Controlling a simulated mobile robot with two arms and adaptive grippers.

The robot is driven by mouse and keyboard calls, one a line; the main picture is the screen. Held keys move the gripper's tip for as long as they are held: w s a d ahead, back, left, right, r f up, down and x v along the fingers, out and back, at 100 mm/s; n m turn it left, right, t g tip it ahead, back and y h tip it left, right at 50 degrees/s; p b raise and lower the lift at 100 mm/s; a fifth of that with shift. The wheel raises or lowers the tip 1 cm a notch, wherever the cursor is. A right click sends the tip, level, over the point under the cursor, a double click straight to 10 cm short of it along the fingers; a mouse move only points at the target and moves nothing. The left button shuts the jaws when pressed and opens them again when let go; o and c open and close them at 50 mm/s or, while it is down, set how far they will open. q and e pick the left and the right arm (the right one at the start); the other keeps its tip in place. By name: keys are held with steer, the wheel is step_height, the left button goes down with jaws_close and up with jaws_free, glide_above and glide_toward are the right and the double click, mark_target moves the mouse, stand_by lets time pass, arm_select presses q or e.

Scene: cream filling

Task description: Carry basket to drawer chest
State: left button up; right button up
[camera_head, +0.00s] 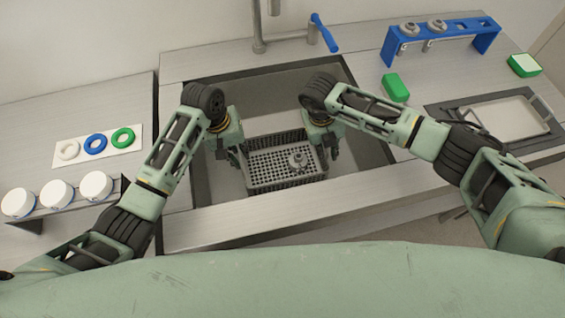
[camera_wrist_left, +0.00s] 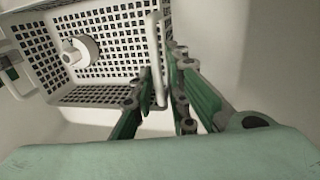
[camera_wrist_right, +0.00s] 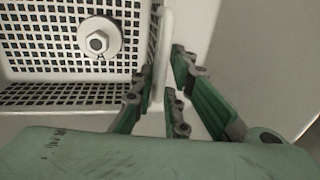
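The light grey perforated basket (camera_head: 286,181) is in the sink (camera_head: 220,177), with its floor level as far as I can tell. A round metal part with a hex top (camera_head: 297,160) lies in it. My left gripper (camera_head: 238,160) is at the basket's left end; in the left wrist view its fingers (camera_wrist_left: 160,75) close in on both sides of the handle bar (camera_wrist_left: 158,30). My right gripper (camera_head: 328,150) is at the right end, its fingers (camera_wrist_right: 162,75) close around the other handle bar (camera_wrist_right: 164,35). I see no drawer chest. Whether the basket touches the sink floor is unclear.
The sink's front rim (camera_head: 260,222) lies between the basket and my body. A faucet with a blue lever (camera_head: 325,35) stands behind. Green block (camera_head: 395,88), blue rack (camera_head: 440,38) and tray (camera_head: 505,118) are right; white jars (camera_head: 58,193) and coloured rings (camera_head: 95,143) are left.

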arm_select(q)
jaws_close()
arm_select(e)
jaws_close()
arm_select(q)
steer(key=shift+w+d+r, duration=0.1)
steer(key=shift+d+r, duration=0.1)
steer(key=shift+r, duration=0.05)
arm_select(e)
steer(key=shift+w+a+r, duration=0.1)
steer(key=shift+a+r, duration=0.05)
steer(key=shift+r, duration=0.05)
